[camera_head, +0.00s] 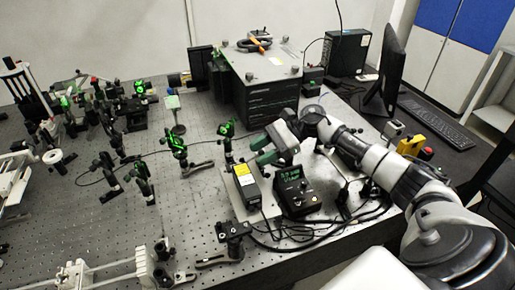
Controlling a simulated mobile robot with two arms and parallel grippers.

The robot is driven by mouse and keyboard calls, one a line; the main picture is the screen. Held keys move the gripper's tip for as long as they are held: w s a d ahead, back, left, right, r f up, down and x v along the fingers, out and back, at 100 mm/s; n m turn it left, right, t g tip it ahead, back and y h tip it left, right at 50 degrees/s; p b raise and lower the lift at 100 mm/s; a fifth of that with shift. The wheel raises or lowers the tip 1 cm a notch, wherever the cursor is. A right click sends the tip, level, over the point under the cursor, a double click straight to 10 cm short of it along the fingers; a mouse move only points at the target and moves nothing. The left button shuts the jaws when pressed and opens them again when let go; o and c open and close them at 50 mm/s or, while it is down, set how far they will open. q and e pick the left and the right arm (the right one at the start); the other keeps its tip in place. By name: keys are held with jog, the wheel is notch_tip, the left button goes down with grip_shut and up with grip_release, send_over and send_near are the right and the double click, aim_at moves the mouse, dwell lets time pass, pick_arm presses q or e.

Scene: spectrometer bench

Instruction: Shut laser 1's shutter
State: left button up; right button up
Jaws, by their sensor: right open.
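A small dark box with a yellow label (243,184), which looks like a laser head, stands on a light plate on the bench. I cannot read which laser it is, and I cannot make out a shutter on it. A black controller with a lit green display (295,192) sits just to its right. My right gripper (257,151) has green fingers pointing left. It is open, with nothing seen between the fingers, and appears just above and behind the labelled box. Whether it touches anything is unclear. My left gripper is not in view.
Green-lit optics mounts (177,146) stand across the perforated bench (185,215) at left. A large dark instrument (268,88) stands behind my gripper. Cables (300,238) lie in front of the controller. A yellow box with a red button (411,146), monitor (391,68) and keyboard (436,123) are at right.

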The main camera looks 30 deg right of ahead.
jog(key=shift+w+a+f, duration=0.1)
jog(key=shift+a+f, duration=0.2)
jog(key=shift+a, duration=0.3)
grip_shut()
